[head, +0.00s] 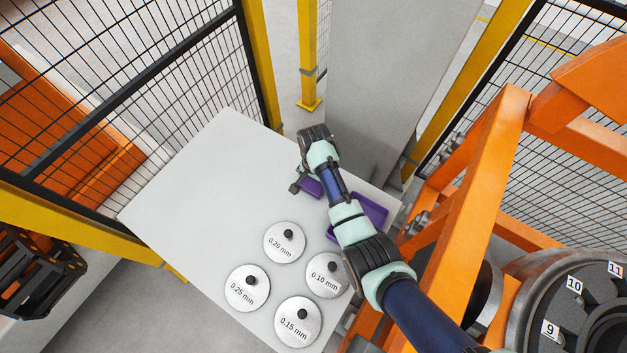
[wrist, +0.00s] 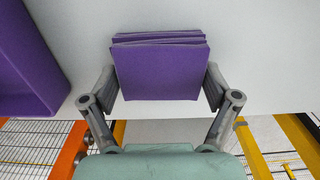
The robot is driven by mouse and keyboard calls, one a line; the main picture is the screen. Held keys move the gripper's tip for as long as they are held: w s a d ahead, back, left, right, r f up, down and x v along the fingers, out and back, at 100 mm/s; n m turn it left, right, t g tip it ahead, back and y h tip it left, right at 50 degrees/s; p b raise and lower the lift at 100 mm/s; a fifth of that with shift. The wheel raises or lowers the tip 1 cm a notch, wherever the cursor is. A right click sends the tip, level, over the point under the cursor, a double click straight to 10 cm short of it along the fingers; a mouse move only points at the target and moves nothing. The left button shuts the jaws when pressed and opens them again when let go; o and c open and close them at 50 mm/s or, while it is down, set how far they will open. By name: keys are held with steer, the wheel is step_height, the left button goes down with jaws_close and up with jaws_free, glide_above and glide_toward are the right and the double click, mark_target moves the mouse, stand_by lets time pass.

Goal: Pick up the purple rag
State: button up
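The purple rag (wrist: 160,72) is a folded, layered stack in the middle of the wrist view. It also shows in the head view as a small purple patch (head: 312,187) beside the end of my arm, over the white table's far right part. My gripper (wrist: 160,84) is spread wide, with one finger at each side of the rag, close to its edges. In the head view my gripper (head: 297,187) is partly hidden by my wrist. I cannot tell whether the fingertips touch the rag.
A purple bin (head: 373,211) stands on the white table (head: 205,190), partly behind my arm, and at the left of the wrist view (wrist: 25,75). Several labelled metal discs (head: 284,243) lie at the table's near side. An orange frame (head: 465,215) stands right. The table's left is clear.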

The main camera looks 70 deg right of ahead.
steer(key=shift+c, duration=1)
steer(key=shift+r, duration=0.1)
step_height(320, 180, up, 20)
steer(key=p, duration=0.8)
steer(key=shift+p, duration=0.35)
